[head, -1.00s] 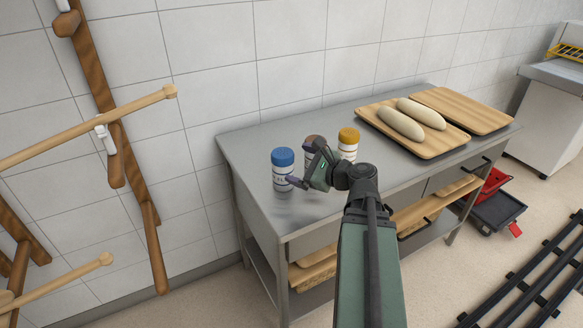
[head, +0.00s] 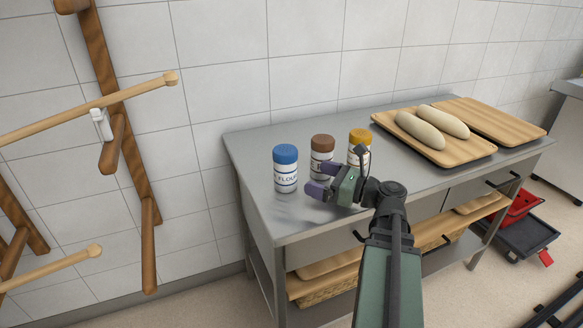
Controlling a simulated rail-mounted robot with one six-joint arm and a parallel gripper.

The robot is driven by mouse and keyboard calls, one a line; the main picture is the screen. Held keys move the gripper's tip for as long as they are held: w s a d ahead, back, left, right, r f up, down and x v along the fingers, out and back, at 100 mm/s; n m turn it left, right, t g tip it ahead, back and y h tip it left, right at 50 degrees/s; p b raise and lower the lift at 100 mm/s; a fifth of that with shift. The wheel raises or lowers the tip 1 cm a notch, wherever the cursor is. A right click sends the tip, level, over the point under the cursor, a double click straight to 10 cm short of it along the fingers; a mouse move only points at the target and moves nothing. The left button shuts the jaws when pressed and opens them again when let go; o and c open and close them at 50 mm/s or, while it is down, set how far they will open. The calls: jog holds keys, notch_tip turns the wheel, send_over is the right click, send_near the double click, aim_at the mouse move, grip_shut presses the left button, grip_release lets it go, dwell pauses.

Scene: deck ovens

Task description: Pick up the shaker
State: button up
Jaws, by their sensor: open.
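Three shakers stand upright in a row on the steel table (head: 258,210). The blue-capped shaker (head: 286,178) is at the left and its label reads FLOUR. The brown-capped shaker (head: 321,150) is in the middle, its lower part close behind my fingers in the picture. The yellow-capped shaker (head: 360,137) is at the right, its lower part hidden by my gripper. My gripper (head: 322,181) is open and empty, its purple-grey fingertips pointing left. They are just right of the blue-capped shaker and in front of the brown-capped one. I cannot tell whether they touch anything.
A wooden board with two pale dough loaves (head: 420,130) lies to the right on the table, with an empty board (head: 490,115) beside it. A wooden rack (head: 125,120) with long pegs stands at the left. The table's front left corner is bare.

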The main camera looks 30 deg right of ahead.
aim_at(295, 171)
jog(key=x, duration=0.5)
jog(key=shift+a, duration=0.1)
jog(key=x, duration=0.5)
jog(key=shift+w+f, duration=0.1)
jog(key=shift+w, duration=0.15)
jog(key=c, duration=1.1)
